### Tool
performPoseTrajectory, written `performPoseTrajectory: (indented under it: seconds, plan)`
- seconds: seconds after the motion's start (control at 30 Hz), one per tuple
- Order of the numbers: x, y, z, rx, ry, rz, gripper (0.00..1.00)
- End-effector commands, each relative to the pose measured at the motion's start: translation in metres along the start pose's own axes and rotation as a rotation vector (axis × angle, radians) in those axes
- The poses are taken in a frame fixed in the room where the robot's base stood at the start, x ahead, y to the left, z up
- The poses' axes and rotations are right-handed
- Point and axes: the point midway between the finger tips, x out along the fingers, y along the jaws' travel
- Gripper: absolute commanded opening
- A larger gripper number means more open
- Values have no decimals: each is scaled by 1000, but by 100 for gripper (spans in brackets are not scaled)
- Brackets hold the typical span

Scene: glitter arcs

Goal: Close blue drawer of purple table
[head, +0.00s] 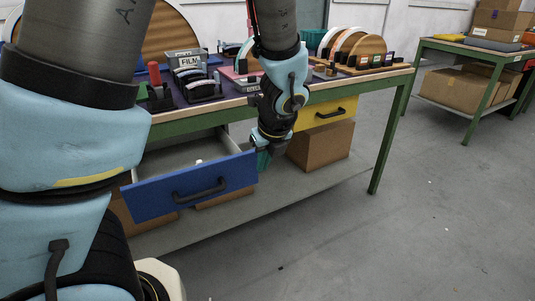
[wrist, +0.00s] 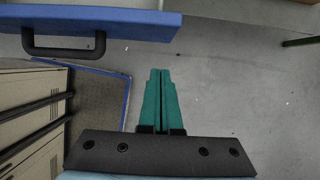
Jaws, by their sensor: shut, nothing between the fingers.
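The blue drawer (head: 150,198) is pulled out from under the purple-topped table (head: 362,82), with its inside visible from above. Its blue front has a dark handle (head: 200,190). The blue front (wrist: 120,20) and handle (wrist: 65,49) also show at the upper left of the wrist view. My gripper (head: 263,160) is at the right end of the drawer front, with teal fingers pointing down. In the wrist view my gripper (wrist: 161,72) is shut and empty, with its fingers side by side. I cannot tell whether it touches the drawer.
A yellow drawer (head: 327,113) to the right appears closed. A cardboard box (head: 321,145) stands on the lower shelf. Tools and wooden discs crowd the tabletop.

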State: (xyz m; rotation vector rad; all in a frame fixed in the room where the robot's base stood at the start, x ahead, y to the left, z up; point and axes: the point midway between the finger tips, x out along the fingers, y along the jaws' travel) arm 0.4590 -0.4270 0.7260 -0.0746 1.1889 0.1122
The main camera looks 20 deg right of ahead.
Motion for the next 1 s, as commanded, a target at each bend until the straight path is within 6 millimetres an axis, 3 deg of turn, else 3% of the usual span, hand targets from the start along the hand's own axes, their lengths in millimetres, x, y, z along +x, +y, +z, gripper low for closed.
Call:
performPoseTrajectory:
  seconds: [0.3,0.77,1.0]
  plan:
    - [16,0,34,-3,0,0,0]
    - [17,0,38,-2,0,0,0]
    - [22,1,58,-4,0,3,0]
